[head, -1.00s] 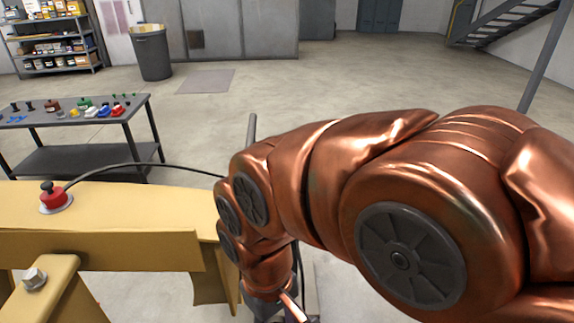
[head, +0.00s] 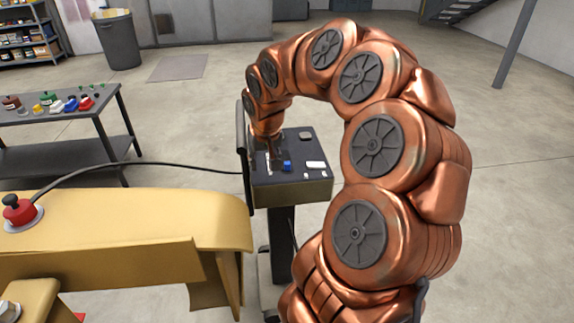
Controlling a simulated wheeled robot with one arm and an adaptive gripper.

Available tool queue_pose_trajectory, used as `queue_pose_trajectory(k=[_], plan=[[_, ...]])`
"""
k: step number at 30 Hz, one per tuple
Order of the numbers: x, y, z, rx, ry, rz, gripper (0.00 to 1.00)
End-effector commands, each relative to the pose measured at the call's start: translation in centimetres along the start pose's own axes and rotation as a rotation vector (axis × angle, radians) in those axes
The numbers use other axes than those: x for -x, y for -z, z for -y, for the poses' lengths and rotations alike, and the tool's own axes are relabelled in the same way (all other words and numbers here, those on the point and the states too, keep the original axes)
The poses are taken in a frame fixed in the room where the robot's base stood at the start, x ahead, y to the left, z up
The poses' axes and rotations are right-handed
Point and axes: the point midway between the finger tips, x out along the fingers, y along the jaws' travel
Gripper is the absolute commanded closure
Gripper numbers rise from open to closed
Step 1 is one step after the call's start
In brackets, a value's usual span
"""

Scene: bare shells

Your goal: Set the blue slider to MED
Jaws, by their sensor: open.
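The control box (head: 300,191) stands on a dark post, with a dark top and a yellowish front side. The small blue slider (head: 287,165) sits on its top, left of the white labels. Its setting and the lettering are too small to read. My gripper (head: 272,158) points down over the left part of the box top, just left of the blue slider. It is open. Its fingertips are small and partly hidden in the dark background, and I cannot tell whether they touch anything.
A yellow beam (head: 130,225) with a red button (head: 18,211) lies at the left front. A black cable (head: 150,163) runs to the box. A grey workbench (head: 60,125) with coloured parts stands behind it. The floor right of my arm is clear.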

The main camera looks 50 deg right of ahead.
Motion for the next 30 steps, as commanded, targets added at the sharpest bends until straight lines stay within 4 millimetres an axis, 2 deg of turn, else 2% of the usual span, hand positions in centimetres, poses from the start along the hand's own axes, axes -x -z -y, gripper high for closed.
queue_pose_trajectory(k=[1, 3, 6, 9, 14, 24, 30], plan=[[-1.2, 1.3, -2.1, -0.047, -0.01, -0.016, 0.54], [-2.1, 2.6, -4.4, -0.095, -0.025, -0.04, 0.54], [-3.1, 3.8, -6.9, -0.145, -0.04, -0.063, 0.54], [-3.6, 4.3, -8.3, -0.171, -0.051, -0.077, 0.54], [-4.4, 4.5, -8.8, -0.178, -0.055, -0.079, 0.54], [-8.7, 4.7, -8.9, -0.176, -0.053, -0.073, 0.54], [-10.5, 4.9, -9.0, -0.176, -0.053, -0.077, 0.54]])
